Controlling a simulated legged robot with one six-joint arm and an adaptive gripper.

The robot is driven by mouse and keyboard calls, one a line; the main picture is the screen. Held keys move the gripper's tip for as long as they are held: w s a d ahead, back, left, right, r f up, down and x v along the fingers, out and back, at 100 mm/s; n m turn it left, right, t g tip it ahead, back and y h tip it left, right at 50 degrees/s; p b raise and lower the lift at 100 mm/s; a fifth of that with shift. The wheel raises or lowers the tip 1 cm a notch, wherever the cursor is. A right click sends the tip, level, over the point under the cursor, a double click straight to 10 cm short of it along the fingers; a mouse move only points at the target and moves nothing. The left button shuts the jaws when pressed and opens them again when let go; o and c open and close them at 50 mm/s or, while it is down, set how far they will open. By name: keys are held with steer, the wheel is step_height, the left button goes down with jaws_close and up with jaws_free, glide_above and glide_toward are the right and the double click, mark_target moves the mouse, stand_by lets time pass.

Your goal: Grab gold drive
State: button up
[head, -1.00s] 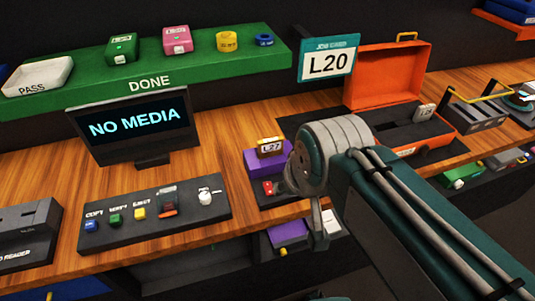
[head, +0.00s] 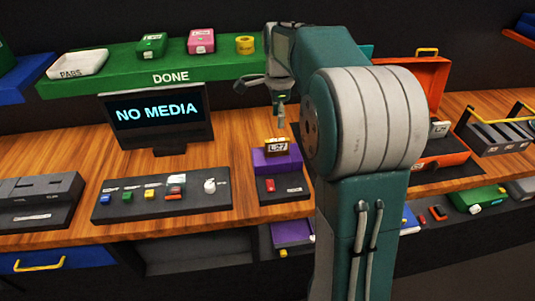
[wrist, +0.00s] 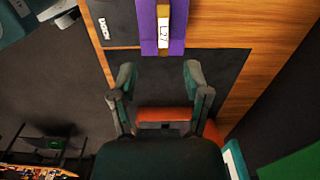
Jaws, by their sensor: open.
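The gold drive (head: 277,147), labelled L27, stands upright in the purple dock (head: 277,161) on the bench. In the wrist view the gold drive (wrist: 164,27) is at the top, set in the purple dock (wrist: 177,46), beyond my fingertips. My gripper (wrist: 160,73) is open, with nothing between its fingers. In the head view my gripper (head: 280,106) is above the gold drive and points down; its fingers are small and partly hard to make out.
A button panel (head: 160,204) and a NO MEDIA screen (head: 156,113) stand to the left. The green DONE shelf (head: 115,81) is behind. The open orange case (head: 417,82) is to the right, partly hidden by my arm.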

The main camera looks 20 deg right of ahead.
mark_target(277, 140)
steer(key=shift+w+d+f, duration=0.25)
steer(key=shift+f, duration=0.35)
steer(key=f, duration=0.4)
steer(key=shift+a+f, duration=0.3)
steer(key=f, duration=0.5)
steer(key=shift+d+f, duration=0.2)
steer(key=shift+a, duration=0.1)
jaws_close()
